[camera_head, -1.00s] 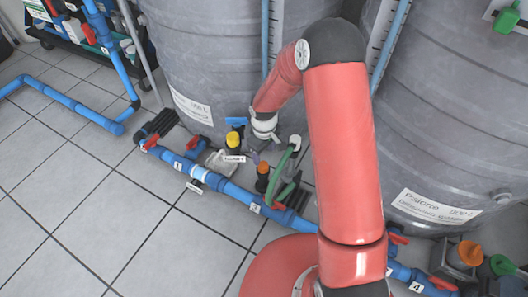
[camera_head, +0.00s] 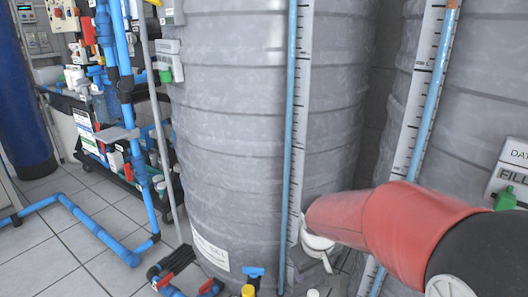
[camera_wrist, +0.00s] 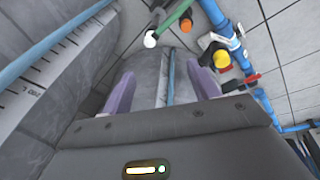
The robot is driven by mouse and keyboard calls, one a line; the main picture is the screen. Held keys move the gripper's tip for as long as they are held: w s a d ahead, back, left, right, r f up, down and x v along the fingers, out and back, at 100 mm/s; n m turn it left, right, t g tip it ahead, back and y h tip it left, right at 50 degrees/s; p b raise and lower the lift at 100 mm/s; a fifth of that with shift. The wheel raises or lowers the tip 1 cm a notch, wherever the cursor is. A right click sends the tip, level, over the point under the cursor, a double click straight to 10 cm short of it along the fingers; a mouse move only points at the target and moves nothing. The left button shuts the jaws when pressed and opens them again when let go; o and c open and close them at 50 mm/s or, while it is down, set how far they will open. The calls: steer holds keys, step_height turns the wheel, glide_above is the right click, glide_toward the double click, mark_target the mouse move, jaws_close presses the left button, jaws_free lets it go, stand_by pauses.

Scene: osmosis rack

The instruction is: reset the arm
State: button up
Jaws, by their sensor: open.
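My red arm (camera_head: 385,225) reaches in from the right in the head view, with its white wrist end (camera_head: 318,243) in front of the large grey tank (camera_head: 235,130). The fingers are hard to make out there. In the wrist view my gripper (camera_wrist: 163,88) shows two purple fingers spread apart with nothing held between them. The grey tank wall and a blue tube show in the gap behind them.
Blue floor piping (camera_wrist: 232,45) with orange and yellow caps lies beyond the fingers. A second grey tank (camera_head: 490,90) stands at the right. A pump rack (camera_head: 120,130) stands at the left.

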steer(key=s+d+r+m+t+p, duration=0.1)
steer(key=s+r+m+p, duration=0.1)
steer(key=s+r, duration=0.6)
steer(key=s+d+r+m+t+p, duration=0.1)
steer(key=s+d+r+m+p, duration=0.1)
steer(key=s+r, duration=0.5)
steer(key=s+p, duration=0.1)
steer(key=s, duration=0.1)
steer(key=shift+s+d+r+m+t+y, duration=0.25)
steer(key=shift+s+r+m+t+y, duration=0.1)
steer(key=shift+m+t+y, duration=0.05)
